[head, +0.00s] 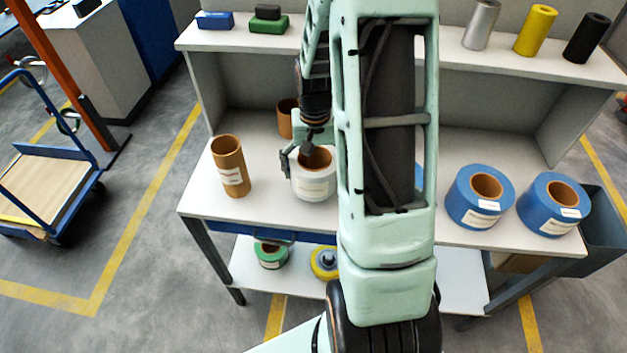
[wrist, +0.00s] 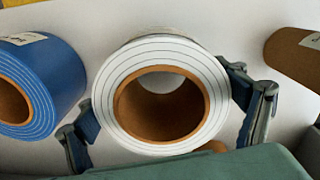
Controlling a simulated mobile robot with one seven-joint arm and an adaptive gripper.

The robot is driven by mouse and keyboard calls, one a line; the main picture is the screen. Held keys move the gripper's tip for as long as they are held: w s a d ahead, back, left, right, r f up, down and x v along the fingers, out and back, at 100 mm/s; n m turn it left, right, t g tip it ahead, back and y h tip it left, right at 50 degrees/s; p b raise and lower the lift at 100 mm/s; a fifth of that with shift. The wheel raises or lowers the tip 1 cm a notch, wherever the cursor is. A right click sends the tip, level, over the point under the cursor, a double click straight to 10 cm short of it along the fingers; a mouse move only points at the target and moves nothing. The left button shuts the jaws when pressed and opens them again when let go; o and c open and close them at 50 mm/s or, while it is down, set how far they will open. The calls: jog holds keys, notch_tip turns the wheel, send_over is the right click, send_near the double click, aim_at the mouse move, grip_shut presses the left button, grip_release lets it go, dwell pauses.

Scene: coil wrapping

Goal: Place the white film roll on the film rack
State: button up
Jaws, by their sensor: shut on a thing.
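The white film roll (head: 314,188) stands upright on the workbench top, partly hidden by my arm in the head view. In the wrist view the white film roll (wrist: 106,104) shows from above, with its brown core open. My gripper (head: 312,160) is at the roll, with one finger on its left side in the head view. In the wrist view the fingers of my gripper (wrist: 160,118) lie on opposite sides of the roll and are shut on it. I cannot tell whether the roll is lifted. No film rack is clearly identifiable.
Two blue rolls (head: 480,196) stand at the right of the workbench (head: 270,215). A brown core (head: 229,165) stands at the left, another (head: 286,118) behind my gripper. The upper shelf (head: 350,45) holds small rolls and blocks. A blue cart (head: 45,190) is at the left.

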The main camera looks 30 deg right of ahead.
jog(key=shift+w+f, duration=0.3)
jog(key=shift+f, duration=0.05)
notch_tip(320, 180, down, 3)
jog(key=b, duration=0.2)
jog(key=shift+w+f+b, duration=0.1)
jog(key=shift+b, duration=0.2)
jog(key=o, duration=1.1)
jog(key=shift+o, duration=0.2)
notch_tip(320, 180, up, 12)
